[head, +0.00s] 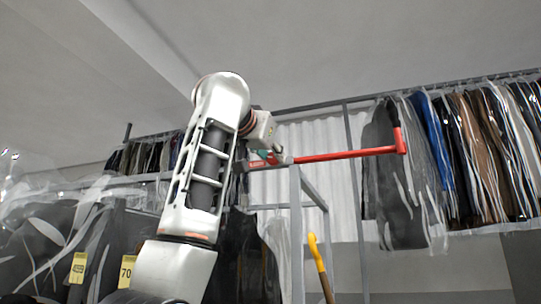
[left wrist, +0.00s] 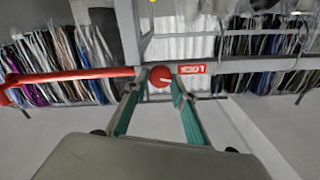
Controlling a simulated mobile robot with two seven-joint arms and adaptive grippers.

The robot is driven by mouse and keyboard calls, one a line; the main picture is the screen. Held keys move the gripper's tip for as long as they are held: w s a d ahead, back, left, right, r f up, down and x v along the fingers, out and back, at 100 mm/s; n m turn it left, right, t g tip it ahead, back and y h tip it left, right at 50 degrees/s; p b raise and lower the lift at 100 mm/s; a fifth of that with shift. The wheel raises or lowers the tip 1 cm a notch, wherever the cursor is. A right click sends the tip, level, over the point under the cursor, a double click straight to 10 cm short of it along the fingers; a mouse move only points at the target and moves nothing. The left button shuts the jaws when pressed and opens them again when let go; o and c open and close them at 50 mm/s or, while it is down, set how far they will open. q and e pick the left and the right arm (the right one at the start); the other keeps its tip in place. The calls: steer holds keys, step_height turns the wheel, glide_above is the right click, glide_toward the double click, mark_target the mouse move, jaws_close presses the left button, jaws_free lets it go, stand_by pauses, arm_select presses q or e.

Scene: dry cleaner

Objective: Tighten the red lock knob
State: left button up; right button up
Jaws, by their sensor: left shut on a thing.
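The red lock knob (left wrist: 160,76) is round with a pale line across its face and sits on a grey rail beside a red LOCK label (left wrist: 191,69). My left gripper (left wrist: 160,84) has its two teal-lined fingers on either side of the knob and is shut on it. In the head view my left gripper (head: 270,155) is at the end of the raised left arm, at the rail, and the knob is hidden or too small to tell there. The red label also shows in the head view (head: 256,163). My right gripper is in neither view.
A red lever bar (head: 345,154) reaches right from beside the knob, with an upturned end. Grey posts (head: 296,220) stand below it. Bagged clothes (head: 470,150) hang at right, others (head: 60,240) at left with yellow tags. A yellow hooked handle (head: 317,255) stands lower centre.

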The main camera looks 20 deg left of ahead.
arm_select(q)
steer(key=m, duration=0.4)
steer(key=shift+m, duration=0.3)
steer(key=m, duration=0.3)
steer(key=shift+d+m, duration=0.1)
steer(key=shift+m, duration=0.2)
steer(key=m, duration=0.3)
steer(key=shift+f, duration=0.1)
steer(key=shift+m, duration=1.7)
steer(key=o, duration=1.1)
